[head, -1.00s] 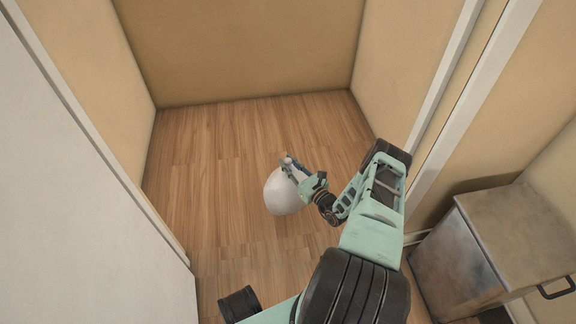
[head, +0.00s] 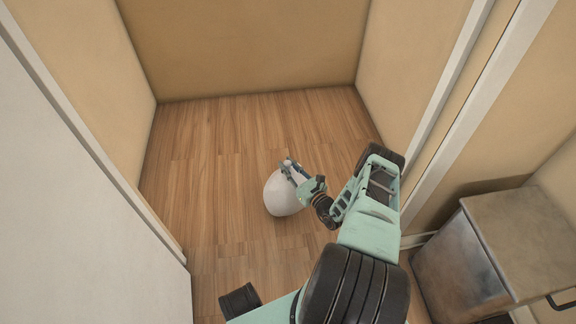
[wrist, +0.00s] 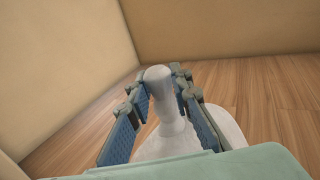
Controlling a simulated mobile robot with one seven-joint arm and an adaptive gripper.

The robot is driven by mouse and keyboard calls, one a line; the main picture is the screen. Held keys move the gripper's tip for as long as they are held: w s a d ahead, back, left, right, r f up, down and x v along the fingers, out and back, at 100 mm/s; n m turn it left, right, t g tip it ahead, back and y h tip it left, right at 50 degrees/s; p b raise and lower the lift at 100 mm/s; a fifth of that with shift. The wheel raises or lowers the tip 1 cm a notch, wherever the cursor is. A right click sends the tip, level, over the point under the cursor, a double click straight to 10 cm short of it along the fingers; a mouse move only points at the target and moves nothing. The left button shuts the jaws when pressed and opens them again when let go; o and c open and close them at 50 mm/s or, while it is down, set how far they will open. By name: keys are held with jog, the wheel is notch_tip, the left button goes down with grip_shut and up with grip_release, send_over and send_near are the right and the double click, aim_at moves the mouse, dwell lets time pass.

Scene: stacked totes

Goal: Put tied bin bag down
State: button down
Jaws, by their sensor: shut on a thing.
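The tied bin bag (head: 279,197) is a pale, rounded white bag with a narrow tied neck. In the head view it is over the wooden floor of the alcove; I cannot tell whether its base touches the floor. My gripper (head: 290,170) is shut on the bag's neck from above and to the right. In the wrist view, the blue finger pads of my gripper (wrist: 162,100) are on both sides of the neck, and the bag (wrist: 172,135) spreads out below it. The bag's underside is hidden.
The wooden floor (head: 205,180) around the bag is bare. Tan walls (head: 240,45) close the alcove at the back and sides. A white panel (head: 75,190) stands at the left. A grey metal box with a handle (head: 510,240) stands at the lower right.

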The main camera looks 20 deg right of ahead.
jog(key=c, duration=1.7)
grip_release()
jog(key=shift+f, duration=0.1)
jog(key=shift+c, duration=0.2)
jog(key=shift+s+d+r, duration=0.1)
jog(key=shift+s+r, duration=0.1)
jog(key=shift+s, duration=0.05)
jog(key=s+d+p, duration=0.2)
jog(key=s+p, duration=0.1)
jog(key=s, duration=0.8)
jog(key=shift+s, duration=0.15)
